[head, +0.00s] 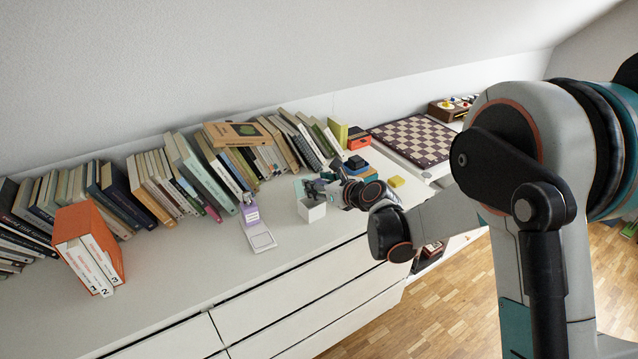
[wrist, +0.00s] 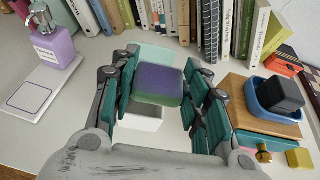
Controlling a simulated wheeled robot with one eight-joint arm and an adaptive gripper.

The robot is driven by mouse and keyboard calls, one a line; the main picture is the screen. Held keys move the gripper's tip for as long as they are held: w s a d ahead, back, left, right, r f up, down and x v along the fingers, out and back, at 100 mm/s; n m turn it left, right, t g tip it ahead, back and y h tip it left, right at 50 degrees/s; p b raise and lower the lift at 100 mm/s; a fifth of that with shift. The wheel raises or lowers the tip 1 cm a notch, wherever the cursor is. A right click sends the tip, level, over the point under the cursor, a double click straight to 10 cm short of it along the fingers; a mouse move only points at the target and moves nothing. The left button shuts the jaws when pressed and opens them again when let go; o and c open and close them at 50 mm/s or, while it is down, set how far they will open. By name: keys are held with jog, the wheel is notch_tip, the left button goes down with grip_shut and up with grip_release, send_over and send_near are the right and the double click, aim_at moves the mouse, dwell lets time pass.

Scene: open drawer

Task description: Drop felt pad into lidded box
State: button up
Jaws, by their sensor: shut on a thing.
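My gripper (wrist: 160,82) is shut on the felt pad (wrist: 158,80), a squarish piece with a purple top and green sides. The white box (wrist: 140,119) shows below and partly behind the pad and fingers, with a pale teal panel, perhaps its lid, (wrist: 158,54) beyond it. In the head view the white box (head: 312,211) stands on the cabinet top, with my gripper (head: 324,187) just above it. The pad is apart from the box's visible wall. The fingers and pad hide most of the box opening.
A purple dispenser (wrist: 54,50) on a white tray (wrist: 36,88) stands left. A wooden board (wrist: 268,118) bearing a blue tray (wrist: 264,106) with a black block (wrist: 281,92) lies right, near a yellow block (wrist: 300,158). Books (head: 205,165) line the back. A chessboard (head: 414,139) lies farther right.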

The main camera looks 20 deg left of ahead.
jog(key=o, duration=0.8)
jog(key=shift+o, duration=0.2)
jog(key=v, duration=1.2)
